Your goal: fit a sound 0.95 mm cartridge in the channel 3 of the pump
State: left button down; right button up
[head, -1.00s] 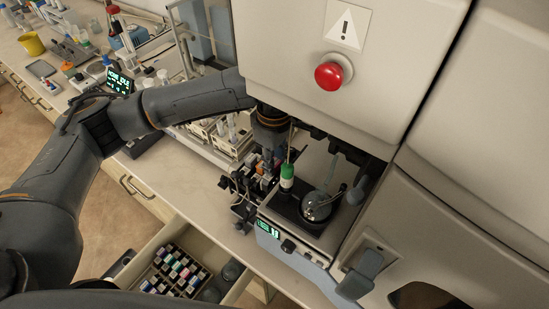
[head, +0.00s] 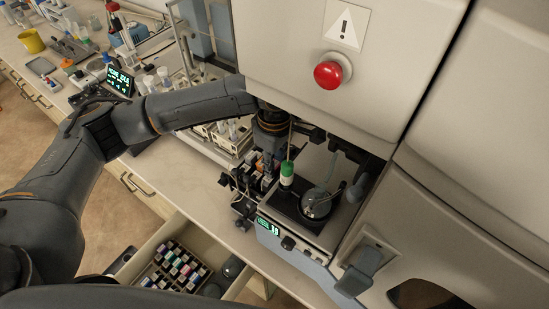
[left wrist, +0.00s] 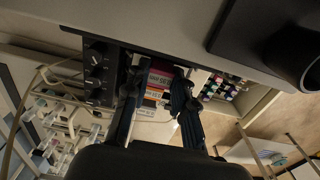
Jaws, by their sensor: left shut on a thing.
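My left gripper (head: 244,190) reaches down at the left side of the bench instrument with a small green display (head: 265,226). In the left wrist view its two dark fingers (left wrist: 158,92) stand on either side of a row of cartridges with coloured labels (left wrist: 153,98). It is shut on a cartridge there; which one, and how well it is seated, I cannot tell. My right gripper is not in view.
An open drawer (head: 145,262) below the bench holds a rack of several coloured-cap cartridges (head: 176,268). A green-capped vial (head: 287,172) and a round glass vessel (head: 316,205) stand on the instrument. The spectrometer housing with a red button (head: 328,75) overhangs closely. Bench front is clear.

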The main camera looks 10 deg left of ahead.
pick_arm(q)
jog(key=shift+f, duration=0.9)
jog(key=c, duration=1)
grip_release()
notch_tip(320, 180, up, 12)
jog(key=shift+s, duration=0.1)
